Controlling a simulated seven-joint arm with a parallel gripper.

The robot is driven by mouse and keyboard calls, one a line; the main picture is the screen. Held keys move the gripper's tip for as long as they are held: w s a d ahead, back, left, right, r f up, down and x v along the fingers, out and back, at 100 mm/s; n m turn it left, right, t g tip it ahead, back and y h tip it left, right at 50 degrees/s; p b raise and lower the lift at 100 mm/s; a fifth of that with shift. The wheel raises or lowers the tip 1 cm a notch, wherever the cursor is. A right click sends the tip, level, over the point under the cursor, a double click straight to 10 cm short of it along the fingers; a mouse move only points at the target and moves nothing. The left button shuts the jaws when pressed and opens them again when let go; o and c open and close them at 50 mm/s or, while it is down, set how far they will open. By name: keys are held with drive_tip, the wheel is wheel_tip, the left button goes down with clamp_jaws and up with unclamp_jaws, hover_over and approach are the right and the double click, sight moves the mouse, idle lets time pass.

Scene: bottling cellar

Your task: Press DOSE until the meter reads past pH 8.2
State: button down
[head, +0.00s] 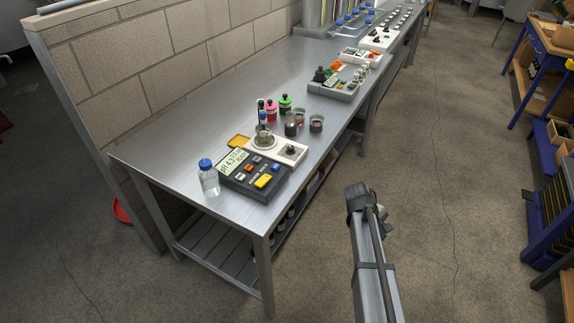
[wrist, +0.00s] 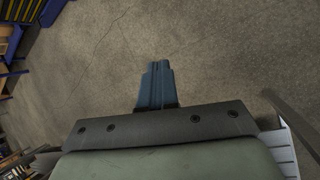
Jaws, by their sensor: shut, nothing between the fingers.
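The meter (head: 238,186) is a dark box on the near end of the steel bench. Its pale display (head: 232,161) starts with "pH 4"; the digits after that are too small to be sure of. Its sloped face carries a large yellow button (head: 264,181) and smaller orange, blue and red ones; I cannot read which is DOSE. Behind it a small beaker (head: 263,139) stands on a white stirrer (head: 288,152) with a black knob, a probe upright over it. My gripper (wrist: 157,66) is shut and empty in the wrist view, above bare floor, away from the bench.
A clear bottle with a blue cap (head: 208,178) stands at the meter's left. Red and green capped bottles (head: 285,106) and dark cups (head: 316,124) stand behind the stirrer. A brick wall (head: 150,75) lines the bench's left. The floor right of the bench is open.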

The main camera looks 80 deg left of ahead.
drive_tip(key=s+a+r+n+t+y, duration=0.1)
drive_tip(key=s+a+r+n, duration=0.1)
drive_tip(key=s+a+r, duration=0.5)
drive_tip(key=s+a+r+n+y, duration=0.1)
drive_tip(key=s+a+r+n, duration=0.1)
drive_tip(key=s+a+r, duration=0.5)
drive_tip(key=s+a+r+n+t+y, duration=0.1)
drive_tip(key=s+a+r+n+y, duration=0.1)
drive_tip(key=s+a+r, duration=0.5)
drive_tip(key=shift+s+a+r+t, duration=0.15)
drive_tip(key=shift+s+r, duration=0.1)
drive_tip(key=shift+s, duration=1.25)
drive_tip(key=shift+s+d+r+t, duration=0.15)
drive_tip(key=shift+s+r, duration=0.1)
drive_tip(key=shift+s, duration=1.25)
wheel_tip(320, 180, up, 8)
drive_tip(key=n+y, duration=0.2)
hover_over(246, 169)
drive_tip(key=shift+a+r, duration=0.15)
drive_tip(key=shift+f, duration=0.2)
drive_tip(key=shift+f, duration=4.2)
drive_tip(key=shift+f, duration=0.2)
drive_tip(key=shift+f, duration=0.25)
